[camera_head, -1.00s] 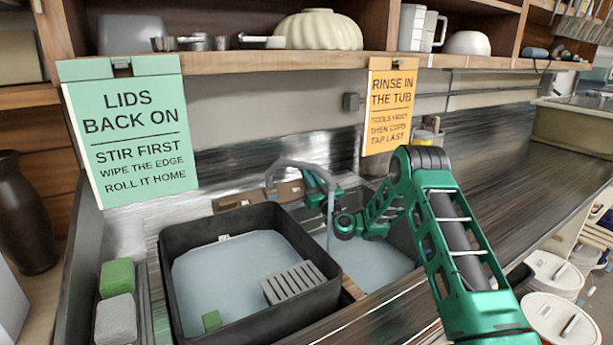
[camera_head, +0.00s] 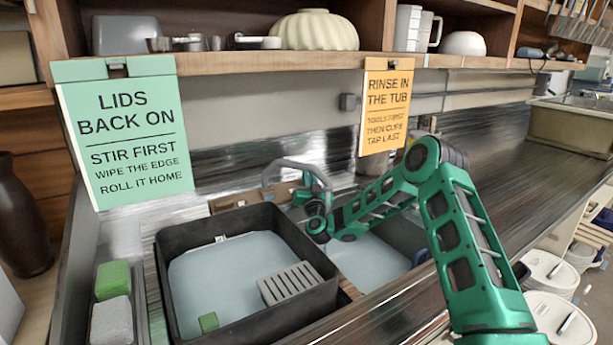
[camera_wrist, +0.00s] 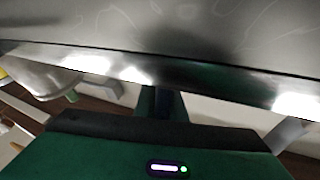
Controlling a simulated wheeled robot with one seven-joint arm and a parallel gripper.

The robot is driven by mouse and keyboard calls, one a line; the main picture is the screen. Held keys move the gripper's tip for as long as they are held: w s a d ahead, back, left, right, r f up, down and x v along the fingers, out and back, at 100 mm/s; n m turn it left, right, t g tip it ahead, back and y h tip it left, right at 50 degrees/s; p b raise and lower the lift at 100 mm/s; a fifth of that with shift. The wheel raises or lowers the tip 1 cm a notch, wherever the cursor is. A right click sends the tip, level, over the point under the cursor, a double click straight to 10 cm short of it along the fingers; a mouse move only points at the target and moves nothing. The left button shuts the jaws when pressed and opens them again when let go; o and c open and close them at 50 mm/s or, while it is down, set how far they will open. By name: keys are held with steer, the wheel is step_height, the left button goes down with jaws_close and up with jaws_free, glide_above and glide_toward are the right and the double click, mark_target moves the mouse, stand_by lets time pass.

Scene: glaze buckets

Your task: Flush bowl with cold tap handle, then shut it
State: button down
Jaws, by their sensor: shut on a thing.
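The curved grey tap (camera_head: 292,165) stands at the back of the sink, its spout over the right-hand basin (camera_head: 366,262), which has a pale bottom or water in it. My gripper (camera_head: 302,196) is at the tap's base, behind the spout, and shut. Its fingertips and the cold tap handle are hidden there by the spout and my wrist. Which way the handle is turned cannot be seen. My wrist covers the space under the spout, so I cannot tell whether water runs.
A black tub (camera_head: 165,290) of pale water with a grey slotted block (camera_head: 291,284) and a green cube (camera_head: 208,322) stands left of the basin. Sponges (camera_head: 112,300) lie further left. A shelf (camera_head: 260,62) and two signs hang above.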

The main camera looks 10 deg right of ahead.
steer(key=shift+d+f, duration=0.15)
steer(key=c, duration=1.8)
jaws_free()
steer(key=shift+s, duration=0.1)
